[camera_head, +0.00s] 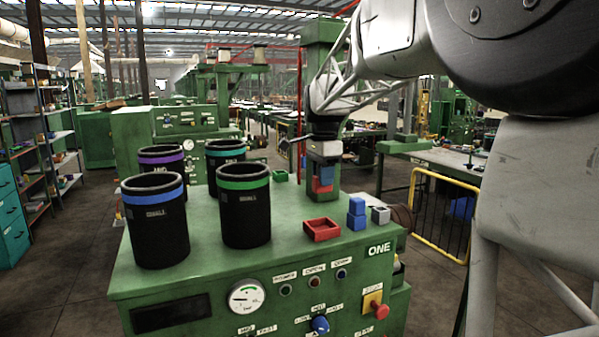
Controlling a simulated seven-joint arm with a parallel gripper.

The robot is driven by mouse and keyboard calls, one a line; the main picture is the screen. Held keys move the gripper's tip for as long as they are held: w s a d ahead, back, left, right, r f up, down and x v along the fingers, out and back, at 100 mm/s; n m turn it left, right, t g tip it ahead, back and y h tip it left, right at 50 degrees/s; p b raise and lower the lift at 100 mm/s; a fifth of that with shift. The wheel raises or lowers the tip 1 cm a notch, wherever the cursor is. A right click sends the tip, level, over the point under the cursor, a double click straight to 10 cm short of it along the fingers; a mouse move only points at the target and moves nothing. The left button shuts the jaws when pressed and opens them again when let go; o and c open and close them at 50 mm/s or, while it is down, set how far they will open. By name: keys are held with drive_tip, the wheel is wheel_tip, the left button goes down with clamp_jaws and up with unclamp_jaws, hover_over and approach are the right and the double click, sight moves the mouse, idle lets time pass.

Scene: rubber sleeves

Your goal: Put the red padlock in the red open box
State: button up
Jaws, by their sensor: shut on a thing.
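My gripper (325,158) is above the green bench top, toward its back right. It is shut on the red padlock (320,186), a small red block just under the jaws. A blue patch (326,172) shows between the jaws and the red; I cannot tell whether it is part of the gripper or another thing. The red open box (322,230) sits on the bench top, nearer the front edge and below the gripper in the picture. Its inside looks empty. The padlock is apart from the box.
Blue blocks (357,214) and a grey block (380,215) stand right of the red box. A small green box (280,176) lies farther back. Several tall black cups, including one with a green band (244,215), fill the left side. The bench's front edge is close to the red box.

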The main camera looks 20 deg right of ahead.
drive_tip(key=shift+f, duration=5.2)
drive_tip(key=shift+f, duration=0.25)
drive_tip(key=o, duration=1.1)
drive_tip(key=shift+c, duration=0.2)
drive_tip(key=shift+r, duration=3.9)
